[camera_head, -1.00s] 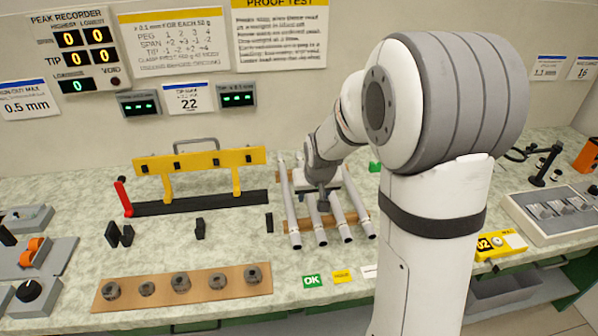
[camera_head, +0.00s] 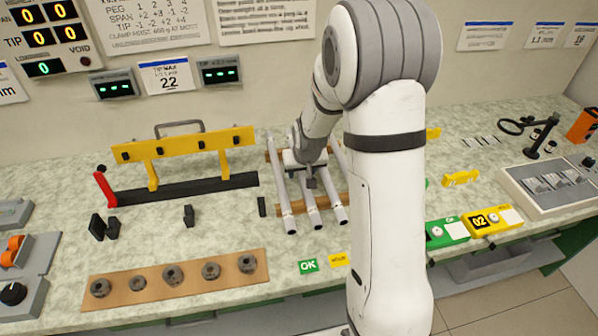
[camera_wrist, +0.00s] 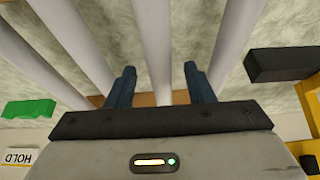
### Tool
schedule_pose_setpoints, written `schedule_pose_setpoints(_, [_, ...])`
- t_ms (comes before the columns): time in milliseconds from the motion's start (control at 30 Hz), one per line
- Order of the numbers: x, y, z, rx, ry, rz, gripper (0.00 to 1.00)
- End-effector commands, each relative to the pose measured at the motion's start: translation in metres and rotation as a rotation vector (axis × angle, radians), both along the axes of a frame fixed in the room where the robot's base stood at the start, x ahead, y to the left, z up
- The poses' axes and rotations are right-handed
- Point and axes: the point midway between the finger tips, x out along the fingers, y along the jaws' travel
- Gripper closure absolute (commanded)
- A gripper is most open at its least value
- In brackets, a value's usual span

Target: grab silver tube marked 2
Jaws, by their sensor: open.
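Several silver tubes lie side by side, among them a left one (camera_head: 283,195), a middle one (camera_head: 313,213) and a right one (camera_head: 337,188). I cannot read a number on any of them. My gripper (camera_head: 311,184) is over the middle tube in the head view. In the wrist view my gripper (camera_wrist: 160,70) is open, its two blue fingers apart. One tube (camera_wrist: 155,35) runs through the gap between them, with other tubes on both sides. I cannot tell how far the fingertips are above it. My arm hides part of the tube row.
Wooden bars (camera_head: 297,208) support the tubes. A yellow fixture (camera_head: 180,146) stands left, with a black block (camera_head: 262,207) between. A brown strip with several round pieces (camera_head: 190,289) lies in front left. Green OK (camera_head: 308,267) and yellow (camera_head: 339,260) labels lie in front.

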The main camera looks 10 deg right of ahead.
Motion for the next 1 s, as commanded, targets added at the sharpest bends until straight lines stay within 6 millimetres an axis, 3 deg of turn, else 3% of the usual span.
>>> schedule_pose_setpoints(267, [0.0011, 0.0006, -0.0018, 0.0, -0.001, 0.0, 0.53])
schedule_pose_setpoints(833, [0.0009, 0.0014, -0.0018, 0.001, 0.0, 0.001, 1.0])
schedule_pose_setpoints(1000, [0.0009, 0.0015, -0.0017, 0.0, -0.001, 0.002, 1.0])
